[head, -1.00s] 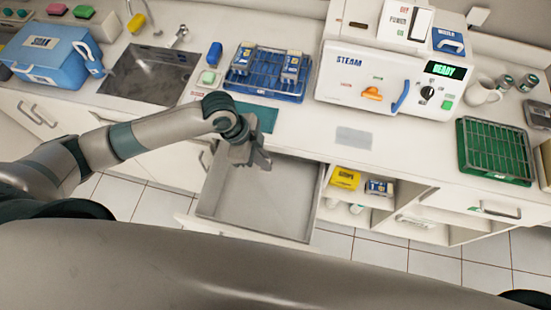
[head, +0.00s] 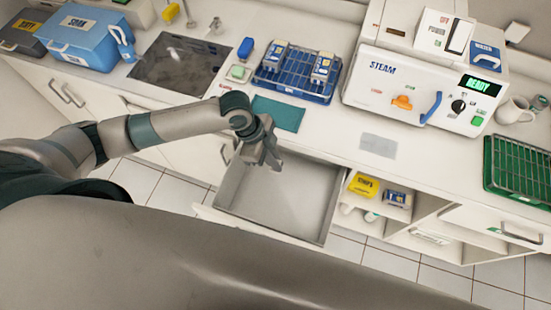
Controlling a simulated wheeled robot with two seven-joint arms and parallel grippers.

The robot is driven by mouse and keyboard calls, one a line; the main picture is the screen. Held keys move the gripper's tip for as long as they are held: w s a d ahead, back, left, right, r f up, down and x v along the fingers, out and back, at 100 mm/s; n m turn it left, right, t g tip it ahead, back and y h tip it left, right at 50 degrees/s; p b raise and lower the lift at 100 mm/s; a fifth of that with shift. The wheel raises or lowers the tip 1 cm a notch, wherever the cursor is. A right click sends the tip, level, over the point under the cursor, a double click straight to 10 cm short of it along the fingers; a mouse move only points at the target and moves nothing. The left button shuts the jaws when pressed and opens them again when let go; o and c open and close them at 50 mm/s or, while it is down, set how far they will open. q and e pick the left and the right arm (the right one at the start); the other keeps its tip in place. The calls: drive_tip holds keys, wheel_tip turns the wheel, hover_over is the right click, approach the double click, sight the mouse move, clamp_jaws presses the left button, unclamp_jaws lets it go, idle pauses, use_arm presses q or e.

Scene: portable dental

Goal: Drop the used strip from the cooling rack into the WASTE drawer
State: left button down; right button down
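A drawer (head: 275,212) below the counter is pulled open; its visible inside is bare, and no label on it can be read. My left gripper (head: 264,162) is over the drawer's back left part, near the counter's front edge. Its fingers look apart, and I see nothing between them. A green wire rack (head: 519,168) lies on the counter at the right edge, partly cut off. A blue rack (head: 290,82) holding blue-and-white packs stands at the back middle. I cannot make out a used strip. My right gripper is not in view.
A white steam machine (head: 415,88) reading READY stands right of the blue rack. A teal mat (head: 277,113) lies in front of that rack. A sink (head: 178,62) and a blue box (head: 80,38) are at the left. An open shelf (head: 387,212) is right of the drawer.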

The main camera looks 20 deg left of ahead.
use_arm(q)
wheel_tip(320, 180, down, 3)
drive_tip(key=b, duration=0.2)
drive_tip(key=shift+b, duration=0.3)
drive_tip(key=shift+f+b, duration=0.7)
drive_tip(key=shift+b, duration=0.05)
drive_tip(key=c, duration=1.9)
unclamp_jaws()
drive_tip(key=shift+a+r+b, duration=0.25)
drive_tip(key=shift+r+b, duration=0.1)
drive_tip(key=shift+r, duration=0.25)
drive_tip(key=b+v, duration=0.3)
drive_tip(key=v, duration=1.3)
drive_tip(key=shift+b, duration=0.4)
drive_tip(key=shift+d, duration=0.1)
